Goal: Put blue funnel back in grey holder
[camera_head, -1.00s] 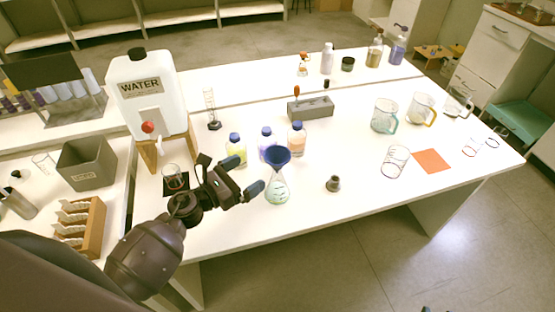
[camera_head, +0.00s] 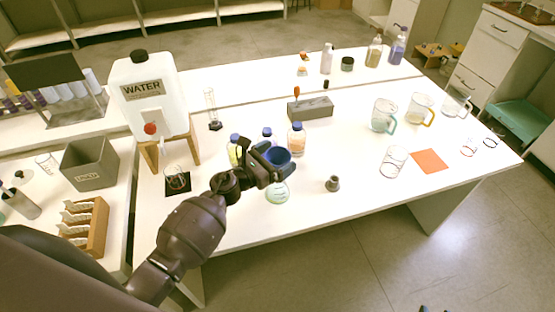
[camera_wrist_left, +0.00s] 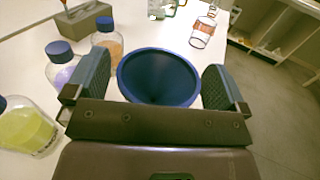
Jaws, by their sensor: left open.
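The blue funnel (camera_head: 278,156) sits in the mouth of a clear flask with pale green liquid (camera_head: 278,192), near the table's front edge. My left gripper (camera_head: 275,163) is open at the funnel, partly hiding it. In the left wrist view the funnel's wide rim (camera_wrist_left: 158,76) lies between the two open fingers (camera_wrist_left: 158,88), with a small gap on each side. A small grey holder-like piece (camera_head: 333,184) stands on the table to the right of the flask, empty. My right gripper is not in view.
Blue-capped bottles, yellow (camera_head: 233,152), purple (camera_head: 267,136) and orange (camera_head: 297,140), stand close behind the gripper. A grey block (camera_head: 311,109) stands farther back. A glass beaker (camera_head: 394,161) is to the right. The table around the small grey piece is clear.

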